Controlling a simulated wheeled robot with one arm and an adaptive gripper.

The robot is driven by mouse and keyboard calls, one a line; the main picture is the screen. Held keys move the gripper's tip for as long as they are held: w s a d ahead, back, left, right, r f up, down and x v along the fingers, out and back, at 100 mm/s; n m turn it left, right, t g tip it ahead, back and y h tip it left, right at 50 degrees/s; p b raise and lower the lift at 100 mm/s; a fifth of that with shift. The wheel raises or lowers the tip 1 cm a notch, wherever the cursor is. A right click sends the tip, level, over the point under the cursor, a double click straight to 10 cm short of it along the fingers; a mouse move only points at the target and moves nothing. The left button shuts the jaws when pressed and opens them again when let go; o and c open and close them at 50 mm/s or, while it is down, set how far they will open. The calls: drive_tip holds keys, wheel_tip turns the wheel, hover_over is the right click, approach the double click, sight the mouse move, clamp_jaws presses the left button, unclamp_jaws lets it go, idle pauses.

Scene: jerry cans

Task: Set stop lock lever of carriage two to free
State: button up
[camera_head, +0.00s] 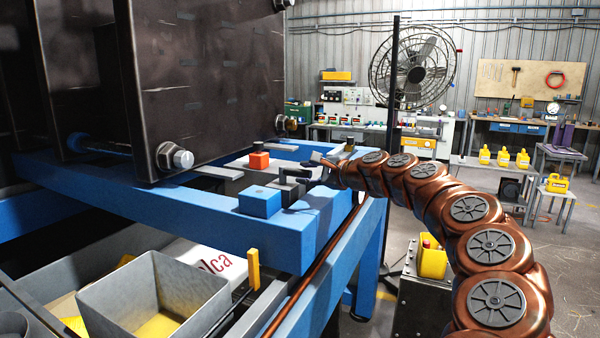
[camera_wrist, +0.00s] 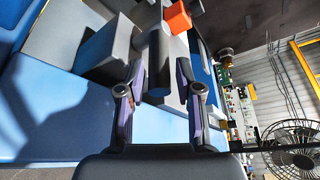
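A dark grey lever-like bar (camera_wrist: 159,66) shows in the wrist view, with its end between my fingertips. My gripper (camera_wrist: 160,92) is open, one finger on each side of the bar, with visible gaps. In the head view my gripper (camera_head: 322,164) is at the dark mechanism (camera_head: 288,186) on the blue frame, small and partly hidden. An orange block (camera_head: 259,160) sits behind the mechanism and a blue block (camera_head: 260,201) in front-left. The orange block also shows in the wrist view (camera_wrist: 178,17).
Large dark plates (camera_head: 205,80) with bolts stand on the blue frame (camera_head: 200,215) at left. Below are a grey bin (camera_head: 160,295) and a copper rod (camera_head: 315,275). A yellow jerry can (camera_head: 432,258) stands on a metal box. Floor at right is largely open.

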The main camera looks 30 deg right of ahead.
drive_tip(key=shift+x, duration=1.45)
drive_tip(key=shift+c, duration=0.3)
drive_tip(key=shift+f, duration=0.1)
clamp_jaws()
